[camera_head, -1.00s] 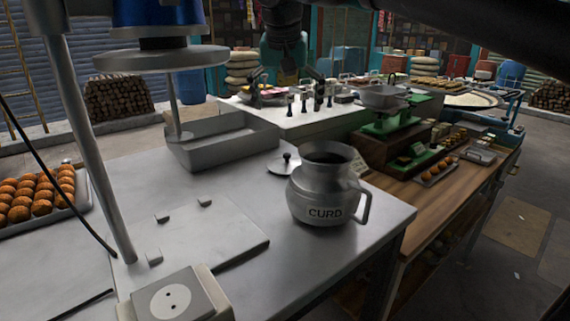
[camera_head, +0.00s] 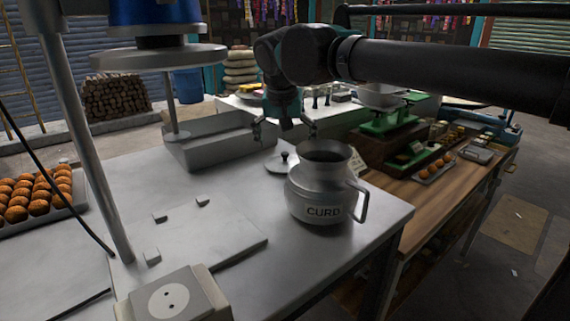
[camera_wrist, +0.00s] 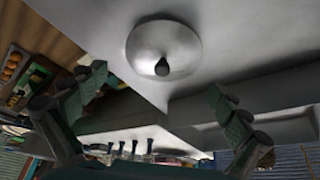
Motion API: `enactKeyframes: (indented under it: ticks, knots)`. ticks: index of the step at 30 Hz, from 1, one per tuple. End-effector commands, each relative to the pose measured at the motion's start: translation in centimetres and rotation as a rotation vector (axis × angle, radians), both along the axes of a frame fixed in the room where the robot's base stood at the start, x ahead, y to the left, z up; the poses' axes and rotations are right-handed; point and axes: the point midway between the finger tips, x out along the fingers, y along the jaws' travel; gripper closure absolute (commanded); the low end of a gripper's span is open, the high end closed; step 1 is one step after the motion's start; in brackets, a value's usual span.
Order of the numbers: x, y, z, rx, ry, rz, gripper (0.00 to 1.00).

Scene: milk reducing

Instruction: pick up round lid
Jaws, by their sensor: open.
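The round lid (camera_head: 277,163) is a flat metal disc with a small dark knob. It lies on the grey metal table, just behind and left of the metal pot marked CURD (camera_head: 322,186). My gripper (camera_head: 285,133) hangs above and slightly behind the lid, fingers spread and empty. In the wrist view the lid (camera_wrist: 164,46) shows whole at the top, its dark knob toward me. My gripper's two fingers (camera_wrist: 160,95) stand wide apart there, below the lid in the picture and not touching it.
A metal tray (camera_head: 205,150) stands close left of the lid. A post with a round plate (camera_head: 160,57) rises at the left. A tray of brown balls (camera_head: 75,195) is at far left. A green scale (camera_head: 385,125) stands on the right.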

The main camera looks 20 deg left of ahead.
Motion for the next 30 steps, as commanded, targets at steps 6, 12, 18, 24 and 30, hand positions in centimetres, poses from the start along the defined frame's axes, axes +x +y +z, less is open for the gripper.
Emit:
enactKeyframes:
  ticks: [6,12,18,24,30]
  knots:
    - [1.4,0.8,-2.8,0.0,0.0,0.0,0.0]
    - [1.9,0.9,-4.0,0.0,0.0,0.0,0.0]
    - [1.8,0.9,-4.0,0.0,0.0,0.0,0.01]
    - [1.8,0.9,-4.0,0.0,0.0,0.0,0.26]
    - [1.8,0.9,-4.0,0.0,0.0,0.0,0.51]
